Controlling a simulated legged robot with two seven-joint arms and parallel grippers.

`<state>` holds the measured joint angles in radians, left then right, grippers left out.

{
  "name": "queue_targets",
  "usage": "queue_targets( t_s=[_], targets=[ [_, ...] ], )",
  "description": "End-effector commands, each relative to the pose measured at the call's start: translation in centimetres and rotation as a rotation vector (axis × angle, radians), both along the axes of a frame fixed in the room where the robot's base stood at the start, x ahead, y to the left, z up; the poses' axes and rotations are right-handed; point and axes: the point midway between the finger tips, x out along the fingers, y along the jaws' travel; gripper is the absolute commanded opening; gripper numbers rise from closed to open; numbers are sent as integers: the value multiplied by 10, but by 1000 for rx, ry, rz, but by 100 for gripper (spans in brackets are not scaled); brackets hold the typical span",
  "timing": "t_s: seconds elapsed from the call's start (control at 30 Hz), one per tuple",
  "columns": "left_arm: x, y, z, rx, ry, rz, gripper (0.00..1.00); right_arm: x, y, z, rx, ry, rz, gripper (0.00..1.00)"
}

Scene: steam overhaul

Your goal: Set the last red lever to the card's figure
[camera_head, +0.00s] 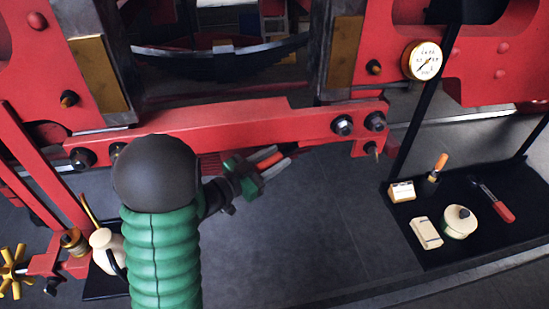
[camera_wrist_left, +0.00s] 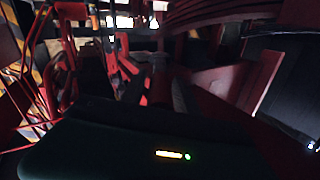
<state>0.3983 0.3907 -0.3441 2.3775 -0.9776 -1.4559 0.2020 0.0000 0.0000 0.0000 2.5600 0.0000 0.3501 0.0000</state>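My left gripper (camera_head: 274,161) is under the long red beam (camera_head: 230,125) in the head view. An orange-red piece shows between its grey fingers; I cannot tell whether it is a lever's end or whether the fingers press on it. In the left wrist view, several red bars and rods (camera_wrist_left: 130,65) stand beyond the dark body of my gripper; I cannot tell which one is the task's lever. No card with a readable figure shows. A round white gauge (camera_head: 422,60) with a dark needle sits on the red frame; its marks are too small to read. My right gripper is out of view.
A black tray (camera_head: 470,225) at the right holds a round tin (camera_head: 459,221), small pale boxes (camera_head: 426,233), an orange-handled tool (camera_head: 436,172) and a red-handled tool (camera_head: 500,208). A yellow handwheel (camera_head: 12,270) is at lower left. The grey floor (camera_head: 340,230) between is clear.

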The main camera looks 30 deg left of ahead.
Motion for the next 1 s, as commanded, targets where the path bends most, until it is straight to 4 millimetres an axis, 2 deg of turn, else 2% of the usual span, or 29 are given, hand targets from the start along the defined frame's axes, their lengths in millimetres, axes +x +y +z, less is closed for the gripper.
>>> queue_targets(
  t_s=[0.03, 0.27, 1.0],
  targets=[
    [0, 0, 0, 0, 0, 0, 29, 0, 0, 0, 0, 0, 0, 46],
    [0, 0, 0, 0, 0, 0, 0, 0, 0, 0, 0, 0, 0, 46],
    [0, 1, 0, 1, 0, 1, 0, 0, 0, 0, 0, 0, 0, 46]
  ],
)
